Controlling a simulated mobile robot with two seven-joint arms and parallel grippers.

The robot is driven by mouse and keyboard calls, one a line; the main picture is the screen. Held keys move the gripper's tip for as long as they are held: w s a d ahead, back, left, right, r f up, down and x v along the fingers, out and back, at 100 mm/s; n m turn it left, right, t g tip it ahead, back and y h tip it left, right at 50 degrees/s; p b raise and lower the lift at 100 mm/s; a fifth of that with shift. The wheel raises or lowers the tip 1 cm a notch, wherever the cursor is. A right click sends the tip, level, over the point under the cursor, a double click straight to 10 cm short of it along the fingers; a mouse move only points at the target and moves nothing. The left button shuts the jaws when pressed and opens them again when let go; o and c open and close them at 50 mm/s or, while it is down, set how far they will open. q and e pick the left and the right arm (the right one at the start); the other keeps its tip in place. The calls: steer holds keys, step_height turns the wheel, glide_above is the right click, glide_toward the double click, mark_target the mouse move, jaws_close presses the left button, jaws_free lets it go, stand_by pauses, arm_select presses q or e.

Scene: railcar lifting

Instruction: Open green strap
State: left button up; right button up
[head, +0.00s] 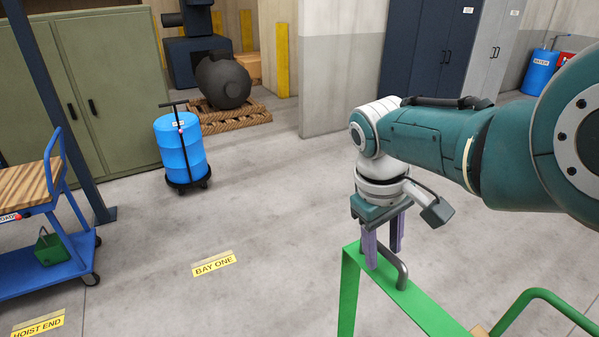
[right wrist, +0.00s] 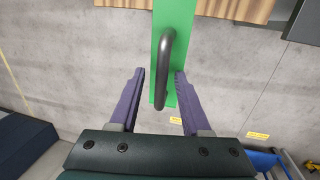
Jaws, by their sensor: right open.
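The green strap (head: 424,308) is a flat green bar with a leg going down at its left end. A dark grey bent handle (head: 401,270) stands on it near that end. My right gripper (head: 384,257) points down at the handle and is open. In the right wrist view the strap (right wrist: 172,14) runs away from me. The handle (right wrist: 168,60) lies between the two purple fingers, with a gap on either side. The fingers do not appear to touch it. My left gripper is not in view.
A green bent rail (head: 548,297) is at the bottom right. A blue cart (head: 60,262) with a green can (head: 50,248) stands at the left. A blue drum (head: 180,148) on a dolly stands farther back. The floor between is clear.

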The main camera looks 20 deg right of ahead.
steer(key=r+p, duration=0.1)
steer(key=r, duration=0.2)
steer(key=r+p, duration=0.1)
steer(key=shift+w+a+r+p, duration=0.1)
steer(key=shift+a+r+p, duration=0.1)
steer(key=shift+a+p, duration=0.15)
steer(key=r, duration=0.2)
steer(key=a+r, duration=0.1)
steer(key=r, duration=0.2)
steer(key=shift+a+r, duration=0.1)
steer(key=shift+p, duration=0.3)
